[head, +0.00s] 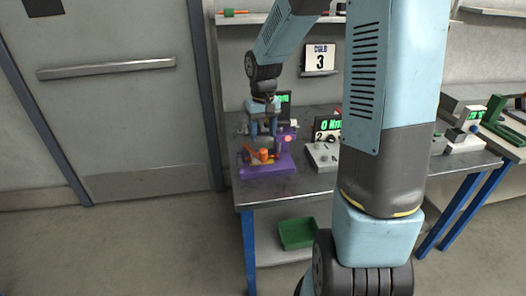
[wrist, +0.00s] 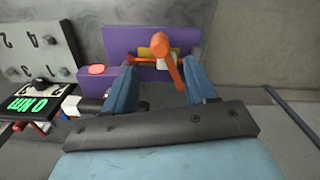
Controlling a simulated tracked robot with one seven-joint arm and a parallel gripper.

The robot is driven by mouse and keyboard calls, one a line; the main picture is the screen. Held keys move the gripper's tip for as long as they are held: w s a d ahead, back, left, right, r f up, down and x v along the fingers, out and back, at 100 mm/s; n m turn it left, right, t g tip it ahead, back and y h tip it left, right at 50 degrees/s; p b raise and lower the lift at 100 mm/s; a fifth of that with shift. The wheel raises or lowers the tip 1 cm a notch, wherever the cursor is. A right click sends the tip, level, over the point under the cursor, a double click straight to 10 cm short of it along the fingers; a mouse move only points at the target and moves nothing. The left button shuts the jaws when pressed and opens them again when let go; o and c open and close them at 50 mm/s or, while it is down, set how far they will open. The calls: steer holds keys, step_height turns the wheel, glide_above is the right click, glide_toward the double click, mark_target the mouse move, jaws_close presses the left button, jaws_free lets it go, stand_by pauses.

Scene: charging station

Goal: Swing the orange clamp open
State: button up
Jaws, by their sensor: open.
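The orange clamp (head: 263,154) sits on a purple base (head: 267,172) at the left end of the workbench. In the wrist view the clamp (wrist: 169,66) shows as an orange arm with a rounded end, in front of a yellow block (wrist: 150,52) on the purple base (wrist: 118,42). My gripper (head: 263,138) is just above the clamp, pointing down. In the wrist view my gripper (wrist: 158,78) is open, with one blue finger on each side of the clamp arm. The right finger is close to the clamp arm; I cannot tell whether they touch.
The workbench (head: 320,184) has a grey fixture (head: 322,157) with a green display right of the purple base. A red button (wrist: 97,69) is beside the left finger in the wrist view. A green bin (head: 297,233) is below. A closed door (head: 110,100) stands left.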

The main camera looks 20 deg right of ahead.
mark_target(263, 149)
step_height(263, 149, down, 8)
stand_by(0.4)
jaws_close()
stand_by(0.5)
